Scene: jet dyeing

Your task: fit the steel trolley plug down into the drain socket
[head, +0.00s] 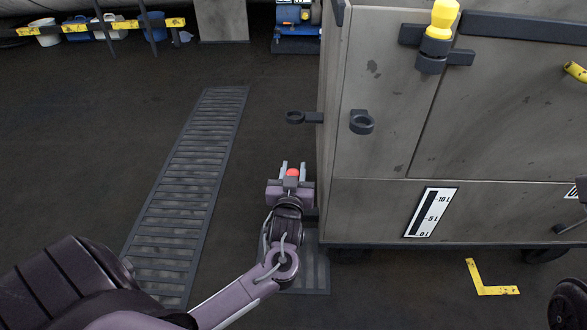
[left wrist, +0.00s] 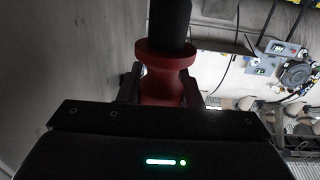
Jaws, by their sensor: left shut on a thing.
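My left gripper (head: 291,180) is beside the lower left side of the grey trolley cabinet (head: 385,120), above the dark floor. It is shut on a red, spool-shaped piece, which I take to be the grip of the trolley plug (head: 292,172). In the left wrist view the red plug grip (left wrist: 165,75) sits between the fingers, with a thick black hose or rod running up from it. The steel part of the plug is hidden. I cannot make out the drain socket; the gripper and arm cover part of the floor there.
A long floor grate (head: 185,185) runs left of the gripper. A smaller grate (head: 315,272) lies partly under my arm. Two dark ring brackets (head: 362,122) stick out from the cabinet. A yellow floor mark (head: 490,290) lies at right. Open floor (head: 265,110) lies beyond the gripper.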

